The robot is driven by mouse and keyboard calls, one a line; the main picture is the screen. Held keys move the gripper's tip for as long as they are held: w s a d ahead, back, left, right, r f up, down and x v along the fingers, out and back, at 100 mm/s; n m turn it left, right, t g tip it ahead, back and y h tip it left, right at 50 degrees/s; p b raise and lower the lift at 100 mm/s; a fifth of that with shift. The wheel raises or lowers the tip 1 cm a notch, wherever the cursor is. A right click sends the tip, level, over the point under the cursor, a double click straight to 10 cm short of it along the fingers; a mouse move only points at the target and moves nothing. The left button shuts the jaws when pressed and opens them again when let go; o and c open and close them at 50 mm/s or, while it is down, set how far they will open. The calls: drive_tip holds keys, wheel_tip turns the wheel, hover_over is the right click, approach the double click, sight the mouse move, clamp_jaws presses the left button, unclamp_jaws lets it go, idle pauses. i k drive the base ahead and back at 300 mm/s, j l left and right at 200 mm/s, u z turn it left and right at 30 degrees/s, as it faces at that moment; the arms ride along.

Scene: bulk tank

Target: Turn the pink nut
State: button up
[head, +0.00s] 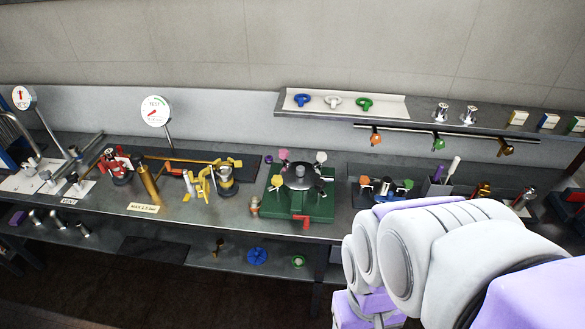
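A pink nut (284,154) shows at the back left of a green fixture (290,208) on the workbench, in the middle of the head view. A grey domed part (299,177) sits in the middle of the fixture. A paler nut (321,157) is at its back right, and more small parts surround the dome, too small to tell apart. A red piece (301,222) is at its front edge. My white and purple arm fills the lower right, apart from the pink nut in the picture. My gripper's fingers do not show.
Left on the bench (340,225) are a red device (116,166), a brass cylinder (148,184) and a yellow device (225,180). Right of the fixture is another small device (384,187), partly behind my arm. A shelf (440,110) with hanging knobs overhangs the back.

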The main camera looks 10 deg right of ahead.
sight(283, 154)
drive_tip(key=i+j+z, duration=0.35)
drive_tip(key=j, duration=0.4)
drive_tip(key=j+z, duration=0.4)
drive_tip(key=j, duration=0.4)
drive_tip(key=i+j+z, duration=0.1)
drive_tip(key=j+z, duration=0.25)
drive_tip(key=j, duration=0.5)
